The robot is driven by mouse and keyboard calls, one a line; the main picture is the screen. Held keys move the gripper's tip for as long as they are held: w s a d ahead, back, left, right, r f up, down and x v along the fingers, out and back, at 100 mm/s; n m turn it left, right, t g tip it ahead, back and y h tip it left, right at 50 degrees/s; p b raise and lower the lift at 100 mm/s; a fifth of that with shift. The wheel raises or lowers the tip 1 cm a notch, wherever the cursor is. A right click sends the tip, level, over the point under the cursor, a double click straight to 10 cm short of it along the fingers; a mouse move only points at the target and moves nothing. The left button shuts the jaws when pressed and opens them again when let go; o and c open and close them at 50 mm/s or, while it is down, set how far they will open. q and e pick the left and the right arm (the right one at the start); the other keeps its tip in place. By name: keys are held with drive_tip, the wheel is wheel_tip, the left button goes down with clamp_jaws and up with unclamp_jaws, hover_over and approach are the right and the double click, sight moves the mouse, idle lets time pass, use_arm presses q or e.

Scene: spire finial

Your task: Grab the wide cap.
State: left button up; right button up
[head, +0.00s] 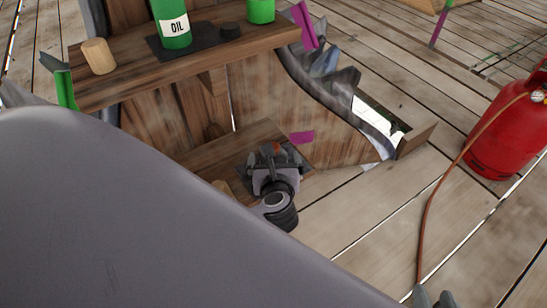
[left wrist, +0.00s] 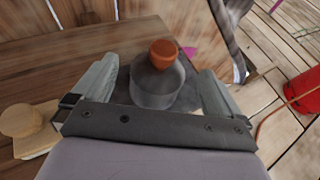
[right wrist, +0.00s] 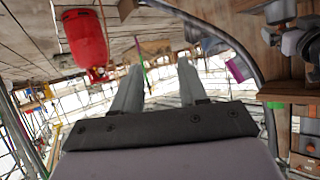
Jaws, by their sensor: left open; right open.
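My left gripper (head: 275,158) is open over the lower wooden step. In the left wrist view its fingers stand on either side of a wide dark grey round piece (left wrist: 158,88) topped by an orange-brown knob (left wrist: 163,52). This may be the wide cap; no label confirms it. I see no clear grip on it. In the head view my gripper hides most of it.
A wooden knob (left wrist: 22,120) stands left of the left gripper. The upper shelf (head: 120,90) holds a wooden cylinder (head: 99,56) and a green oil bottle (head: 172,24). A red gas cylinder (head: 505,130) with a hose stands right. The plank floor between is mostly clear.

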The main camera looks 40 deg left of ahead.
sight(274, 158)
use_arm(q)
drive_tip(key=w+a+f+b, duration=0.1)
drive_tip(key=w+f+b, duration=0.1)
drive_tip(key=shift+w+a+f, duration=0.15)
drive_tip(key=shift+a+f, duration=0.15)
drive_tip(key=shift+a, duration=0.1)
drive_tip(key=shift+w+a, duration=0.25)
drive_tip(key=shift+w, duration=0.1)
use_arm(e)
drive_tip(key=shift+w+a+f+m+y, duration=0.2)
drive_tip(key=shift+a+y, duration=0.1)
drive_tip(key=shift+a, duration=0.25)
drive_tip(key=shift+w+a+f+m+y, duration=0.1)
drive_tip(key=shift+w+a+f+y, duration=0.15)
drive_tip(key=shift+a, duration=0.25)
drive_tip(key=shift+r, duration=0.1)
use_arm(q)
drive_tip(key=c, duration=1.3)
drive_tip(key=shift+o, duration=0.2)
drive_tip(key=shift+r, duration=0.1)
